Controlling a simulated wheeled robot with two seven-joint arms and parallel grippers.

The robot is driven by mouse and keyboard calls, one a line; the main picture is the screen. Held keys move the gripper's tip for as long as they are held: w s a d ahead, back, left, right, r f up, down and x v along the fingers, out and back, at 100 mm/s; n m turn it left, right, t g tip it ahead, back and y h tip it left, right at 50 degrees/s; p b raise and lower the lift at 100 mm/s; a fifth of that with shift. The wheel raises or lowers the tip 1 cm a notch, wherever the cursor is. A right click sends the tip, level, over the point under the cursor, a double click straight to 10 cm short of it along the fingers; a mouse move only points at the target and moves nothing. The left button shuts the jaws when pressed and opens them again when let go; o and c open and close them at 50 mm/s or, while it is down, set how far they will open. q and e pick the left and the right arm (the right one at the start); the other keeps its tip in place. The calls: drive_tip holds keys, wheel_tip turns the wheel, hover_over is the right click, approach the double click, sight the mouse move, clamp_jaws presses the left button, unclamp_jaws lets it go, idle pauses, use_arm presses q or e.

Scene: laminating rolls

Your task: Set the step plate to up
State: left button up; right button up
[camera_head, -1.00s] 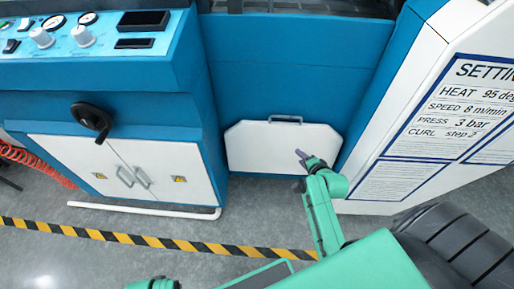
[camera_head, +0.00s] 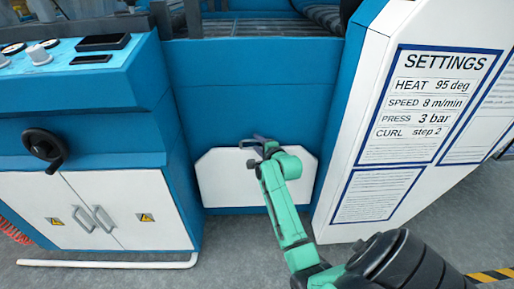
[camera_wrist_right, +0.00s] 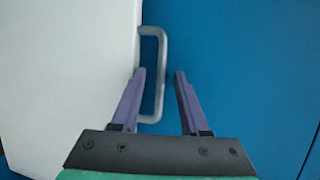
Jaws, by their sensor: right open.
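The step plate (camera_head: 228,182) is a white panel with cut upper corners, low on the blue machine front; it appears to stand flat against it. A grey bar handle (camera_wrist_right: 161,75) sits at its top edge. My right gripper (camera_head: 258,148) is at this handle in the head view and hides part of it. In the right wrist view the open fingers (camera_wrist_right: 160,73) lie either side of the handle's long bar, with the left finger over the handle's opening. Whether the fingers reach around the bar in depth I cannot tell. My left gripper is not in view.
A white settings board (camera_head: 415,130) on a cabinet stands close on the right. A control cabinet with white doors (camera_head: 110,210) and a black hand crank (camera_head: 45,147) is on the left. A white floor pipe (camera_head: 110,262) runs below it. Grey floor lies in front.

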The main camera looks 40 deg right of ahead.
drive_tip(key=shift+w, duration=0.25)
clamp_jaws()
idle(1.3)
